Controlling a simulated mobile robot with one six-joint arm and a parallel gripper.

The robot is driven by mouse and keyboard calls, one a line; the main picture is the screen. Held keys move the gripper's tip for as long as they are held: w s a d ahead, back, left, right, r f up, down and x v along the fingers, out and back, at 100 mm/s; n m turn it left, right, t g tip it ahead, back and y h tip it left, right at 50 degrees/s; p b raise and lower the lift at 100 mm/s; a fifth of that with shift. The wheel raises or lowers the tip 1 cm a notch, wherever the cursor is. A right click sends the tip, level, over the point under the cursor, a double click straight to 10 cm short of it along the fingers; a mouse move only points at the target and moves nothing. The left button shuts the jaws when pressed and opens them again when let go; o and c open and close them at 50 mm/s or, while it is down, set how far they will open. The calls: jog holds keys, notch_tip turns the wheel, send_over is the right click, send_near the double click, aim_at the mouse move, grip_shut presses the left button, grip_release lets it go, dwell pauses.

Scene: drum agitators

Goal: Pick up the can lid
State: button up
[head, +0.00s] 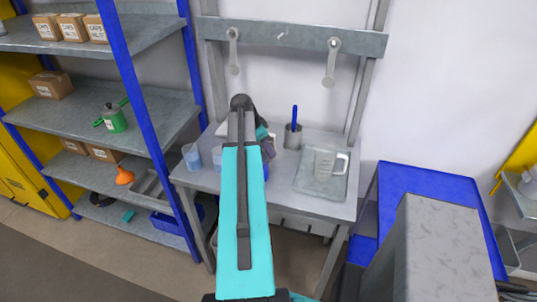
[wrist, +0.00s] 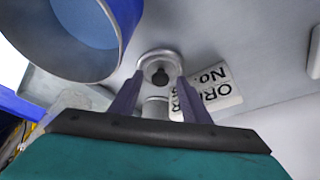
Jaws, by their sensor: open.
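My gripper (wrist: 159,88) is open in the wrist view, with its two dark purple fingers spread. A small round metal piece with a pale rim and a black knob, which looks like the can lid (wrist: 145,62), shows between and just beyond the fingertips. I cannot tell whether the fingers touch it. A blue can (wrist: 112,60) with a metal rim is close by at the upper left of the wrist view. In the head view my arm hides most of the gripper and the lid, above the grey worktable (head: 200,178).
A white label plate (wrist: 216,93) lies right of the fingers. Shelves (head: 150,110) stand left.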

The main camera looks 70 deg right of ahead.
dwell(0.4)
grip_shut()
jog(key=shift+r, duration=0.15)
notch_tip(320, 180, up, 10)
jog(key=b, duration=0.3)
dwell(0.6)
jog(key=shift+w, duration=0.1)
dwell(0.5)
